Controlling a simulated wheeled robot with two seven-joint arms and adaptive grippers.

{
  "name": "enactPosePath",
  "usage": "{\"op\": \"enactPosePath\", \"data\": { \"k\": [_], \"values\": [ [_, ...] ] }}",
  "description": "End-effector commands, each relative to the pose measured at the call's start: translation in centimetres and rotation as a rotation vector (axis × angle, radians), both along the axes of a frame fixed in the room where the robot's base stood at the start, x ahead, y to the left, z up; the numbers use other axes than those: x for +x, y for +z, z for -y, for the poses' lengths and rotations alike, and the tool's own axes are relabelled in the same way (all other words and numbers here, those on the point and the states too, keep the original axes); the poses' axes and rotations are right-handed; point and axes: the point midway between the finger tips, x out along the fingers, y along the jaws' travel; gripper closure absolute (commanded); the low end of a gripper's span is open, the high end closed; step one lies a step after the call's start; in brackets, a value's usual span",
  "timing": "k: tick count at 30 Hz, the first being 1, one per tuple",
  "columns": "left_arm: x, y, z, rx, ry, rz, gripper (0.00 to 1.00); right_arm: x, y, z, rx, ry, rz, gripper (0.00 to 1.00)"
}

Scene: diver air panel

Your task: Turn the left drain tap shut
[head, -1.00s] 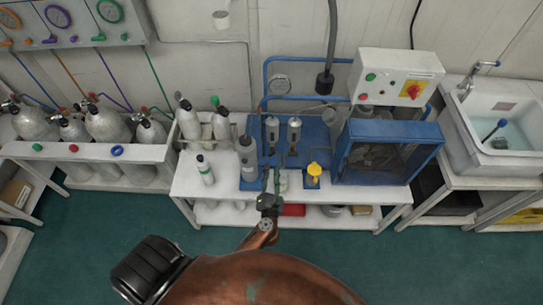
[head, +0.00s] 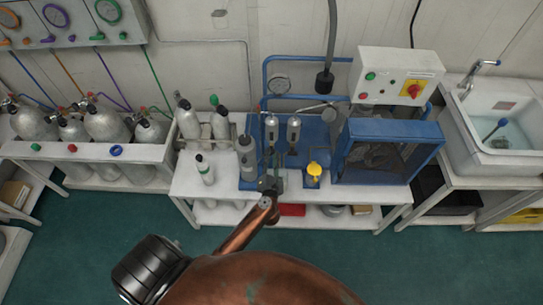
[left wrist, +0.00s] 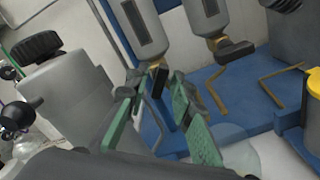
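Two grey filter bowls hang side by side over the blue panel base; the left bowl (head: 272,129) and right bowl (head: 294,129) show in the head view. Under the left bowl, the left drain tap's dark handle (left wrist: 158,82) shows in the left wrist view. My left gripper (head: 270,184) is in front of the bowls, and its green-padded fingers (left wrist: 157,88) are open, one on each side of that handle. I cannot tell whether either finger touches it. The right drain tap (left wrist: 234,50) has a dark handle with brass, clear of my fingers. My right gripper is not in view.
A grey cylinder (head: 247,158) stands close left of the bowls and shows large in the left wrist view (left wrist: 75,95). A yellow-topped item (head: 314,170) stands to the right. A blue-framed cabinet (head: 341,165) is further right. A small bottle (head: 204,172) stands on the white bench.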

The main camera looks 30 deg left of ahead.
Motion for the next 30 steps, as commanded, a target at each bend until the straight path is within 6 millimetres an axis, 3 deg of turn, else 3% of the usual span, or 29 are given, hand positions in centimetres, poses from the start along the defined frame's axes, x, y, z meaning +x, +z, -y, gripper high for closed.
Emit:
{"op": "enactPosePath", "data": {
  "k": [9, 21, 30],
  "values": [
    [0.0, 0.0, 0.0, 0.0, 0.0, 0.0, 1.0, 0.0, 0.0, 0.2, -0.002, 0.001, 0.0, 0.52],
    [0.0, 0.1, 0.0, 0.011, 0.001, -0.007, 1.0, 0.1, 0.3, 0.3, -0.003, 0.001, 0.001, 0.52],
    [0.0, 0.4, 0.1, 0.127, 0.0, -0.078, 1.0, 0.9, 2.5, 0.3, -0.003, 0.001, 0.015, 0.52]
  ]
}}
